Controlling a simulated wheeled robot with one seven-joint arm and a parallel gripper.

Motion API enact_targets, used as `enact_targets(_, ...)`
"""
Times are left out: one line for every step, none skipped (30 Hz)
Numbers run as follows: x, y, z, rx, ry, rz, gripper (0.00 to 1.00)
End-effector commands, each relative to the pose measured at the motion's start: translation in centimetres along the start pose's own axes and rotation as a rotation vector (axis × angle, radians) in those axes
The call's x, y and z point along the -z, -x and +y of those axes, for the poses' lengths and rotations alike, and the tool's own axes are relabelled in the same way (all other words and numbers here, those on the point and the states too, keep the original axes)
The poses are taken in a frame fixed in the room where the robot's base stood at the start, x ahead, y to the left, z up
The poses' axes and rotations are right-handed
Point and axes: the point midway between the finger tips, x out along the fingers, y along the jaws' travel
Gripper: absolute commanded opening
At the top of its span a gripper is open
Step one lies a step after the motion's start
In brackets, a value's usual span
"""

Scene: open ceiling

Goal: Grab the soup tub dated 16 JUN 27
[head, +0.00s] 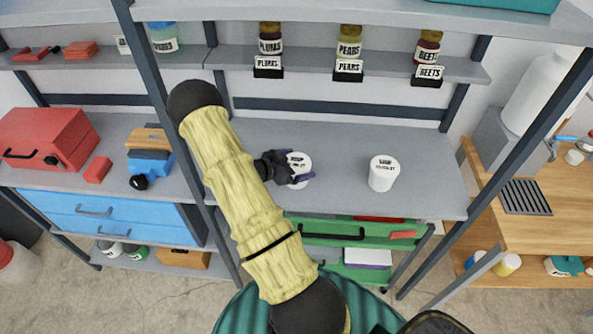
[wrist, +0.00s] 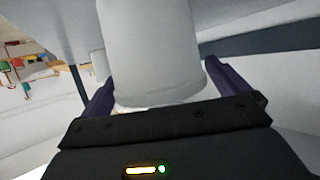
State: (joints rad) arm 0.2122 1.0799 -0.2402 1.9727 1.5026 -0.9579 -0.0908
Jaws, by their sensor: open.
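Two white soup tubs stand upright on the grey middle shelf. The left tub (head: 299,164) is at my gripper (head: 287,171) and is partly covered by it. The right tub (head: 384,174) stands apart with clear shelf around it. Both lids carry dark print, too small for me to read the dates surely. In the wrist view the near tub (wrist: 150,45) fills the space between the two purple fingers of my gripper (wrist: 160,82). The fingers are open, one on each side of it. I cannot tell whether either finger touches it.
Jars labelled plums, pears and beets (head: 348,50) stand on the upper shelf (head: 390,68). A dark shelf post (head: 165,100) rises left of my arm. A red toolbox (head: 45,138) sits further left. A wooden counter (head: 545,225) is at the right.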

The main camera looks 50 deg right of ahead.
Motion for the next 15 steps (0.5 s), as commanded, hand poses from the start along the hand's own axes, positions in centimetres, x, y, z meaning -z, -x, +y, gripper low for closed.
enact_targets(0.00, 0.01, 0.00, 0.000, 0.000, 0.000, 1.00)
enact_targets(0.00, 0.01, 0.00, 0.000, 0.000, 0.000, 1.00)
enact_targets(0.00, 0.02, 0.00, 0.000, 0.000, 0.000, 1.00)
enact_targets(0.00, 0.02, 0.00, 0.000, 0.000, 0.000, 1.00)
enact_targets(0.00, 0.02, 0.00, 0.000, 0.000, 0.000, 1.00)
enact_targets(0.01, 0.02, 0.00, 0.000, 0.000, 0.000, 1.00)
enact_targets(0.01, 0.02, 0.00, 0.000, 0.000, 0.000, 0.98)
enact_targets(0.01, 0.03, 0.00, 0.000, 0.000, 0.000, 0.92)
enact_targets(0.01, 0.03, 0.00, 0.000, 0.000, 0.000, 0.84)
enact_targets(0.01, 0.03, 0.00, 0.000, 0.000, 0.000, 0.78)
enact_targets(0.01, 0.03, 0.00, 0.000, 0.000, 0.000, 0.72)
enact_targets(0.01, 0.03, 0.00, 0.000, 0.000, 0.000, 0.65)
enact_targets(0.01, 0.03, 0.00, 0.000, 0.000, 0.000, 0.59)
enact_targets(0.01, 0.03, 0.00, 0.000, 0.000, 0.000, 0.53)
enact_targets(0.11, 0.03, -0.02, 0.000, -0.001, 0.002, 0.49)
